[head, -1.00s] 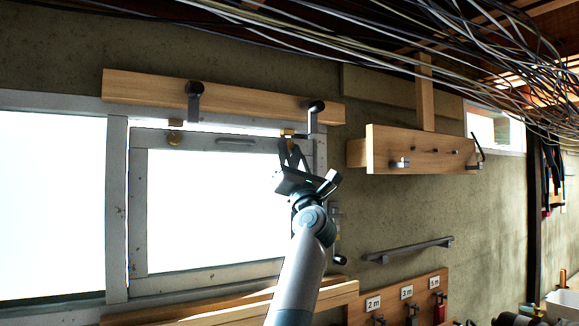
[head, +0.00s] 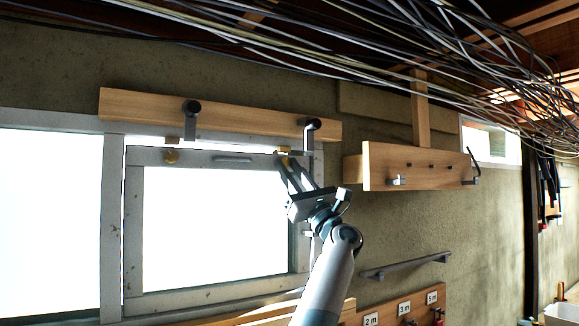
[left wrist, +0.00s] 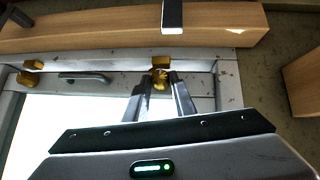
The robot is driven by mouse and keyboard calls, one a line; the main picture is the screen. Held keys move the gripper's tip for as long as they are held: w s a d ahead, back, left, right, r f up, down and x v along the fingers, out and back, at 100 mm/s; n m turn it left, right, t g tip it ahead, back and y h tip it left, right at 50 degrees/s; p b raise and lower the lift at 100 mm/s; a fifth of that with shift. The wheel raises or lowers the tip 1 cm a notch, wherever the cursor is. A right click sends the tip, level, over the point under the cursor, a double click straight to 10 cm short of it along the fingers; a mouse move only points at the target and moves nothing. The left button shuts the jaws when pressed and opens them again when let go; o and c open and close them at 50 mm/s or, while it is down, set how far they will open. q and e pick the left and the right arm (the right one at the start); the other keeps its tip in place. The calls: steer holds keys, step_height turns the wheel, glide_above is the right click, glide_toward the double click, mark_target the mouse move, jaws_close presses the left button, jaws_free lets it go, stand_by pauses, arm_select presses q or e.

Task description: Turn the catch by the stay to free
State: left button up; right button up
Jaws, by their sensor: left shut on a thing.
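Two brass catches sit on the top rail of the grey window sash. The right catch (head: 284,150) is near the sash's upper right corner, and it also shows in the left wrist view (left wrist: 160,62). The left catch (head: 171,156) is near the upper left corner, and shows at the left of the wrist view (left wrist: 29,78). My left gripper (head: 287,161) reaches up from below, its fingers shut on the right catch's small brass part; the fingertips (left wrist: 160,78) flank it. Its exact turn angle is hard to tell. My right gripper is not in view.
A wooden plank (head: 250,117) with two dark hooks (head: 191,110) runs above the window. A grey handle (head: 232,160) lies between the catches. A pegged wooden rack (head: 420,165) stands out at right, below hanging cables (head: 400,70).

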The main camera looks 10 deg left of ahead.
arm_select(q)
steer(key=shift+f, duration=0.1)
steer(key=o, duration=1.1)
steer(key=shift+w, duration=0.1)
steer(key=shift+d, duration=0.1)
steer(key=shift+s+d+f+b, duration=0.3)
steer(key=shift+f+b, duration=0.2)
steer(key=shift+b+v, duration=4.3)
steer(key=shift+v, duration=3.75)
steer(key=shift+w, duration=0.1)
